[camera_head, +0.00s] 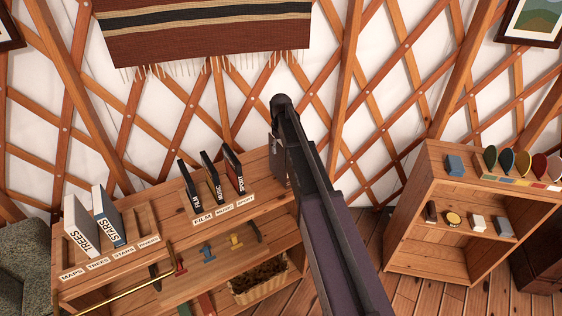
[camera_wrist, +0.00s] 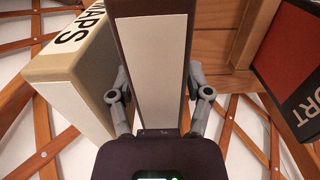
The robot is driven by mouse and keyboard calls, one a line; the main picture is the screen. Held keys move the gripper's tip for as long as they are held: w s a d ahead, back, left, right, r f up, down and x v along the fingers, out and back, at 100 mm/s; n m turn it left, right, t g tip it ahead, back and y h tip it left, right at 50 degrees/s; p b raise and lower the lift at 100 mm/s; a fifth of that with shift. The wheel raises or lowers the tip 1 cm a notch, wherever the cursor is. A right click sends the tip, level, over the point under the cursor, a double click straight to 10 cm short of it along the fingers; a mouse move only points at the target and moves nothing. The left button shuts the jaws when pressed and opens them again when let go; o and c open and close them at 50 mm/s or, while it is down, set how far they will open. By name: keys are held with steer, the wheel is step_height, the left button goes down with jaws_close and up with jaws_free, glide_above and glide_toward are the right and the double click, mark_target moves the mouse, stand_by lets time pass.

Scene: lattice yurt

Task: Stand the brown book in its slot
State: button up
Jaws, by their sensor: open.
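The brown book (camera_wrist: 152,60) stands in the middle of the wrist view, its cream page edge framed by dark brown covers. My gripper (camera_wrist: 159,80) is open, with one finger on each side of the book; whether they touch it I cannot tell. In the head view my arm hides the book and most of the gripper. The book rack (camera_head: 152,222) on the left of the long shelf has slots labelled MAPS, TREES, STARS and one more word, too small to read surely. A white TREES book (camera_head: 82,226) and a blue-white STARS book (camera_head: 108,215) stand in it.
A cream MAPS book (camera_wrist: 70,75) is close left of the brown book in the wrist view; a red-black SPORT case (camera_wrist: 290,70) is at right. FILM (camera_head: 188,184), MUSIC (camera_head: 210,177) and SPORT cases stand mid-shelf. A separate cabinet (camera_head: 430,210) holds small objects at right.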

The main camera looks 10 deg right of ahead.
jaws_close()
steer(key=shift+r, duration=0.15)
step_height(320, 180, up, 3)
steer(key=p, duration=0.3)
steer(key=s+r+p, duration=0.1)
steer(key=s+p, duration=0.1)
steer(key=s, duration=1.4)
steer(key=shift+a+r, duration=0.25)
steer(key=shift+r, duration=0.1)
